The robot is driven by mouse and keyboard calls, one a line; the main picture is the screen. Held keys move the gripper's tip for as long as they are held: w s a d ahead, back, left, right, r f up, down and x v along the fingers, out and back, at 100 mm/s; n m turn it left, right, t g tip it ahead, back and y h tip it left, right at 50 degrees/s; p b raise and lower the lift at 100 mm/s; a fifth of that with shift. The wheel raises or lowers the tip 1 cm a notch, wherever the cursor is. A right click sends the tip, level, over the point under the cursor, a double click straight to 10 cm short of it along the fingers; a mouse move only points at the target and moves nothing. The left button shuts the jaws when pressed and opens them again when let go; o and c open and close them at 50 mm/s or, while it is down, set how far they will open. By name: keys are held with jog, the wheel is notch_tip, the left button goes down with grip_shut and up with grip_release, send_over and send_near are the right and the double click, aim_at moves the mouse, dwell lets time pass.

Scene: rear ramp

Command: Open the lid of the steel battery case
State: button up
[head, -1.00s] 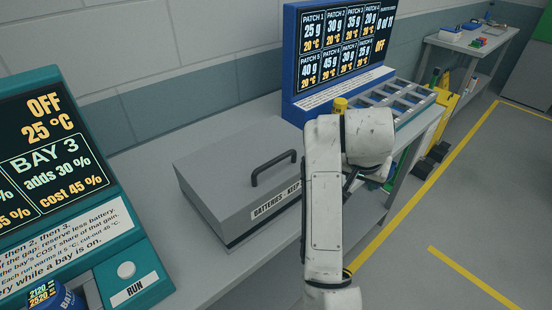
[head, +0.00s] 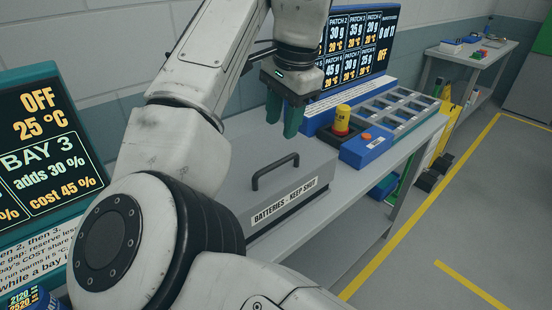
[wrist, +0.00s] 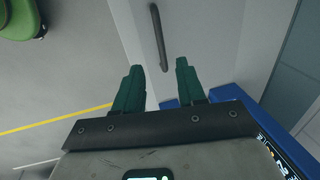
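The grey steel battery case (head: 318,206) stands on the bench with its lid (head: 312,158) down. A label on its front reads "BATTERIES - KEEP SHUT". A black bar handle (head: 275,170) rises from the lid; it also shows in the wrist view (wrist: 159,38), ahead of the fingertips and apart from them. My gripper (head: 284,118) has green fingers pointing down, above and beyond the handle in the head view. In the wrist view my gripper (wrist: 159,68) is open, with nothing between its fingers. My arm hides the left part of the case.
A blue console with a patch display (head: 350,50) and a slotted tray (head: 400,110) stands behind the case. A yellow-topped cylinder (head: 342,118) sits there near a red button (head: 367,137). A teal bay panel (head: 40,130) is at left. Open floor lies right of the bench.

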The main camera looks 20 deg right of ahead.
aim_at(275, 164)
jog(key=f, duration=0.3)
jog(key=w+f, duration=0.1)
jog(key=f, duration=0.3)
jog(key=w+f+p, duration=0.1)
jog(key=f, duration=0.2)
jog(key=shift+a+f, duration=0.15)
jog(key=shift+a, duration=0.15)
jog(key=shift+c, duration=0.3)
grip_shut()
